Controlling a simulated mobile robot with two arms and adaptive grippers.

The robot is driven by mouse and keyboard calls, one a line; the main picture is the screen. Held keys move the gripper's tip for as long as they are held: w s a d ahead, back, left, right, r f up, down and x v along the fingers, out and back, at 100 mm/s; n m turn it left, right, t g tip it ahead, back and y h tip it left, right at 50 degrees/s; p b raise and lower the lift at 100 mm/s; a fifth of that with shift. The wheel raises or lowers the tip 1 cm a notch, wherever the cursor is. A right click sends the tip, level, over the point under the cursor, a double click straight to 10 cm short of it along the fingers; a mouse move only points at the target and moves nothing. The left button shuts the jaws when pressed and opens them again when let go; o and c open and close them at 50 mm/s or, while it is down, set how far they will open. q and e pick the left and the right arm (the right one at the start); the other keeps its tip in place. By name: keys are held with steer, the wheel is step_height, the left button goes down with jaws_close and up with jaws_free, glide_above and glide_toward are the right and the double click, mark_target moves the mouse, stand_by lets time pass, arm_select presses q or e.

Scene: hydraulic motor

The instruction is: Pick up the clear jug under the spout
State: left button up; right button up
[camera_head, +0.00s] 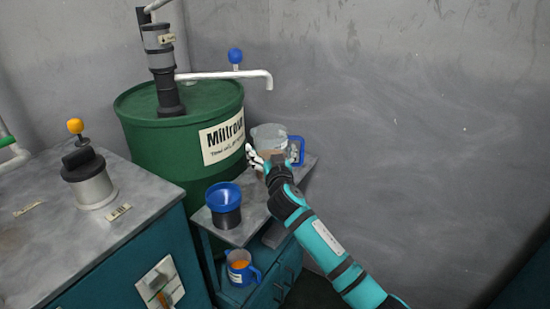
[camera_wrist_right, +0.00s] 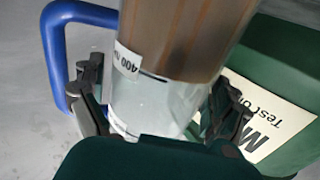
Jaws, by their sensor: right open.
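The clear jug (camera_head: 268,134) has a blue handle (camera_head: 298,150) on its right side and stands on the small grey stand beside the green drum, below the white spout (camera_head: 235,75). My right gripper (camera_head: 268,160) is at the jug's near side and partly hides it. In the right wrist view, the jug (camera_wrist_right: 165,80) shows brownish contents and a white label. The open fingers (camera_wrist_right: 155,110) of my right gripper are on both sides of the jug; whether they touch it I cannot tell. The blue handle (camera_wrist_right: 55,60) is outside the left finger. My left gripper is not in view.
The green drum (camera_head: 160,150) with a pump stands directly left of the jug. A blue funnel (camera_head: 224,196) on a dark base sits at the stand's front. A jug with orange contents (camera_head: 240,270) is lower down. A grey-topped cabinet (camera_head: 60,230) is at left.

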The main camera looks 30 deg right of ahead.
steer(key=shift+w, duration=0.25)
steer(key=c, duration=1.3)
steer(key=shift+r, duration=0.15)
steer(key=shift+c, duration=0.6)
